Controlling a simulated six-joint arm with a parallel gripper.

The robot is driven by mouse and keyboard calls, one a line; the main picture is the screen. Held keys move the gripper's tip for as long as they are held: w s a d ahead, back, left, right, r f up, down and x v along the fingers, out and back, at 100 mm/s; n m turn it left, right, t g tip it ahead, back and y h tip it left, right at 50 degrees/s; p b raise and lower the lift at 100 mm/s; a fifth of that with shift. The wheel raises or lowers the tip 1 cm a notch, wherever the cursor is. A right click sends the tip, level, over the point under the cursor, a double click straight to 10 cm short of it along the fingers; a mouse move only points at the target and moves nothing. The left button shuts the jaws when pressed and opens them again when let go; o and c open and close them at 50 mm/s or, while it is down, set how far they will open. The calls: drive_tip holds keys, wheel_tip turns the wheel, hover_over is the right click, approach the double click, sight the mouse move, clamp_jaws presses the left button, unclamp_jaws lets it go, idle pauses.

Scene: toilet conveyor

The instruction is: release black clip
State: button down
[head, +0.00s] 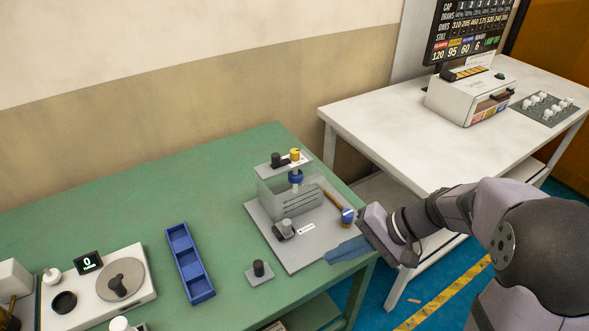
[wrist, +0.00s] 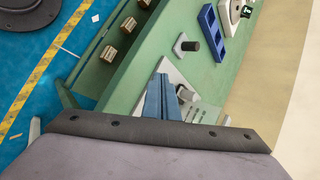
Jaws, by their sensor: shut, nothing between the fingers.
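My gripper (head: 347,250) has blue fingers that are shut and empty, just off the right front corner of the grey fixture plate (head: 312,252). The fingers also show in the wrist view (wrist: 160,98), pointing over the plate. A small black part (head: 286,227), which looks like the black clip, sits on the front of the fixture beside a white label. My gripper is apart from it, to its right. The label is too small to read, so I cannot tell whether the clip is fastened.
The fixture carries a clear box (head: 290,186), a yellow knob (head: 295,154), a black knob (head: 277,159) and a blue-ended handle (head: 347,215). A black post on a small plate (head: 260,272) and a blue tray (head: 190,265) stand left. A white table (head: 385,110) stands behind right.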

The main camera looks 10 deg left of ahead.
drive_tip(key=w+a+r+t+y+b, duration=0.2)
drive_tip(key=w+a+y, duration=0.3)
drive_tip(key=w, duration=0.4)
drive_tip(key=t+y+b, duration=0.2)
drive_tip(key=t+y, duration=0.1)
approach(277, 162)
drive_tip(key=d+f, duration=0.1)
drive_tip(key=d, duration=0.3)
drive_tip(key=shift+w+d+r+m+y, duration=0.2)
drive_tip(key=shift+w+m+y, duration=0.15)
drive_tip(key=shift+w, duration=0.3)
drive_tip(key=shift+a, duration=0.2)
drive_tip(key=p+x, duration=0.3)
drive_tip(key=x, duration=0.6)
drive_tip(key=shift+w+a, duration=0.2)
drive_tip(key=shift+a, duration=0.1)
drive_tip(key=shift+s+a+f+b, duration=0.25)
drive_tip(key=shift+s+a+b, duration=0.35)
drive_tip(key=shift+b, duration=0.6)
drive_tip(key=shift+s+a+r+b, duration=0.2)
drive_tip(key=shift+s+a+b, duration=0.15)
drive_tip(key=shift+s, duration=0.1)
